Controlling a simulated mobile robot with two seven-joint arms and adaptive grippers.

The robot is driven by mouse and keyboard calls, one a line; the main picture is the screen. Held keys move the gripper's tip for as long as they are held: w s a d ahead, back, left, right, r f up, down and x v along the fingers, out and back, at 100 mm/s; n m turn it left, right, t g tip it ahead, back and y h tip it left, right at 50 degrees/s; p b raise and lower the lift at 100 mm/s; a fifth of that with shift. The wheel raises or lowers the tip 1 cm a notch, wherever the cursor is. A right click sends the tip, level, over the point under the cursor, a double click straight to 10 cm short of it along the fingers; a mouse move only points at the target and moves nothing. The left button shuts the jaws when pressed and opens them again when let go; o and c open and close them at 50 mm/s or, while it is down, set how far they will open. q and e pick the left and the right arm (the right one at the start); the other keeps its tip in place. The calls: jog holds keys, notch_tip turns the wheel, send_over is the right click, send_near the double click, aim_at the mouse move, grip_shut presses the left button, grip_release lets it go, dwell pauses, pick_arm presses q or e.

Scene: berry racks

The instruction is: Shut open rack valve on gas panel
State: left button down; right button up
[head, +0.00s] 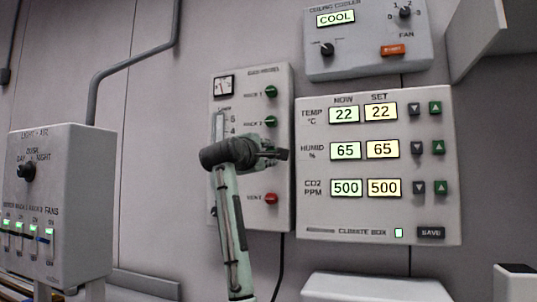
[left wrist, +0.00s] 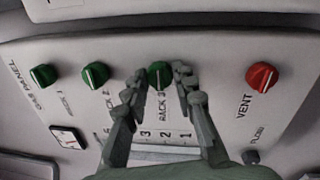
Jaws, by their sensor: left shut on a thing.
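The gas panel (head: 245,88) is a pale box on the wall, left of the climate box. It carries green knobs marked Rack 1 (head: 271,91) and Rack 2 (head: 271,121), and a red Vent knob (head: 271,198). My left gripper (head: 281,154) is at the panel between Rack 2 and Vent, and hides the knob there. In the left wrist view, the fingers of my left gripper (left wrist: 160,85) are shut on the green Rack 3 knob (left wrist: 160,75), one on each side. Its white mark looks upright in that picture. My right gripper is not in view.
The climate box (head: 380,220) stands close on the right, with the ceiling cooler box (head: 368,62) above it. A light and air switch box (head: 65,200) is at the far left. Bare wall lies between it and the gas panel.

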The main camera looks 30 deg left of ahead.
pick_arm(q)
jog(key=shift+f, duration=0.1)
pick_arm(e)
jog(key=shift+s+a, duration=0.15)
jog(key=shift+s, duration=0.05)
pick_arm(q)
jog(key=c, duration=1.2)
grip_release()
jog(key=v, duration=1.2)
jog(key=shift+s, duration=0.1)
